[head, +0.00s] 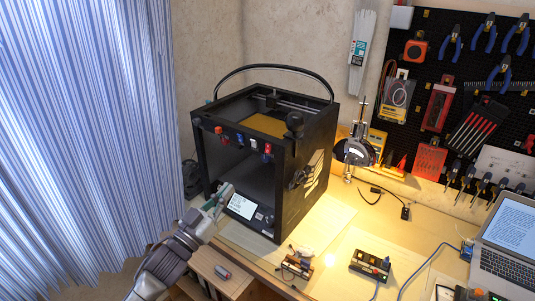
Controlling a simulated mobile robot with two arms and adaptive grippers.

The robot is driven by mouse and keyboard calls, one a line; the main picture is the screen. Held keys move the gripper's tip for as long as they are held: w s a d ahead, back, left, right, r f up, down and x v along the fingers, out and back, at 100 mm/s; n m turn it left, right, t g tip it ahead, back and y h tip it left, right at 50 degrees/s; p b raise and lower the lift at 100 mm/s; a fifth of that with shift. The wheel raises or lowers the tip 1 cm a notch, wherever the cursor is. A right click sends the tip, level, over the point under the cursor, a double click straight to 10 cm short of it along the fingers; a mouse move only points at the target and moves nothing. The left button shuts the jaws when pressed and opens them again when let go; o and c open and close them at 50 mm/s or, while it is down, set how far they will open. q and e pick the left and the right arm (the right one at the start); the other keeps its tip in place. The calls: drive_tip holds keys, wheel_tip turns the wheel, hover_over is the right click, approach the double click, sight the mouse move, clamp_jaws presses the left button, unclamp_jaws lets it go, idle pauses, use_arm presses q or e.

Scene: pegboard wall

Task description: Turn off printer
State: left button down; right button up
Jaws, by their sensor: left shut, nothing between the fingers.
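The printer (285,215) is a black box-shaped 3D printer standing on the wooden workbench near the curtain. Its front faces lower left. A small lit screen (241,206) sits low on the front, with a dark control area to its right. My left gripper (221,193) comes in from the lower left. It is shut and empty, with its tips just left of the screen at the printer's lower front. I cannot tell whether the tips touch the printer. My right gripper is not in view.
A pegboard (440,70) with pliers and other tools hangs at the right. A laptop (508,245) stands at the right bench edge. A lamp (354,151) and small electronics (370,264) stand right of the printer. A blue curtain (85,130) hangs at the left.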

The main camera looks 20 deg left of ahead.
use_arm(q)
drive_tip(key=shift+s+d+r+h, duration=0.15)
drive_tip(key=shift+r+h, duration=0.1)
drive_tip(key=shift+r, duration=0.4)
drive_tip(key=shift+s+d+r+h, duration=0.15)
drive_tip(key=shift+r+h, duration=0.1)
drive_tip(key=shift+r, duration=0.35)
drive_tip(key=shift+w, duration=0.1)
drive_tip(key=p, duration=0.4)
approach(267, 147)
wheel_tip(267, 147, up, 4)
drive_tip(key=w, duration=0.3)
drive_tip(key=shift+w+d+f+p, duration=0.2)
drive_tip(key=shift+w+d+f, duration=0.35)
drive_tip(key=shift+w, duration=0.15)
drive_tip(key=shift+w+d+f+p, duration=0.2)
drive_tip(key=shift+w+d+f, duration=0.3)
drive_tip(key=shift+w, duration=0.2)
